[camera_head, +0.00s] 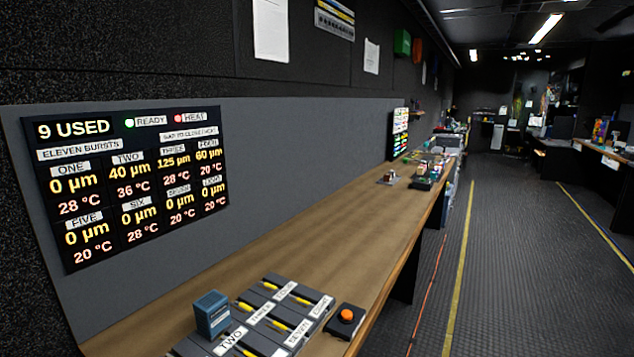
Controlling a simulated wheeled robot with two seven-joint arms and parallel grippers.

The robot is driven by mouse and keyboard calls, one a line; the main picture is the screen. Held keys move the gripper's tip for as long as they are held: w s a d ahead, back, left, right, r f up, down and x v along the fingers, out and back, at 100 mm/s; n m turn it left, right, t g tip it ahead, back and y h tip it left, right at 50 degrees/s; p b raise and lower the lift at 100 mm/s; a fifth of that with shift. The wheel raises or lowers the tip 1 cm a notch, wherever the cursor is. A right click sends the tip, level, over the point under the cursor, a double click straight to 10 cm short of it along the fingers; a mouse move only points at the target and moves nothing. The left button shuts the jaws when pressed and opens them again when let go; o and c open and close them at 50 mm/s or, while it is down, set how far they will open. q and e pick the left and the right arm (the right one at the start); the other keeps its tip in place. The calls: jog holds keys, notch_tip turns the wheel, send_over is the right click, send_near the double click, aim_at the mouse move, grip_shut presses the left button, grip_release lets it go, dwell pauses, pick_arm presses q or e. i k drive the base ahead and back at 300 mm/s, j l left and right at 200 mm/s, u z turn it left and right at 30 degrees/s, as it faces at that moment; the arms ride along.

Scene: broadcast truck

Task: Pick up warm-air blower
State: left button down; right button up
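A small blue-grey box (212,314) with a ribbed front stands upright at the near end of the wooden bench, at the left edge of a group of labelled grey modules. It may be the warm-air blower, but no label on it can be read. The grey modules (262,310) carry white name labels, one reading TWO, and yellow-tipped parts. A black box with an orange button (346,316) sits to their right. Neither of my grippers is in view.
A wall display (130,180) reads 9 USED and ELEVEN BURSTS, with READY and HEAT lamps and readings. The middle of the wooden bench (330,235) is clear. Small devices (425,172) stand farther along it. The floor aisle (510,260) at right is open, with an orange cable (428,290).

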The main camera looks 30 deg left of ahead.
aim_at(213, 316)
jog(key=u, duration=1.45)
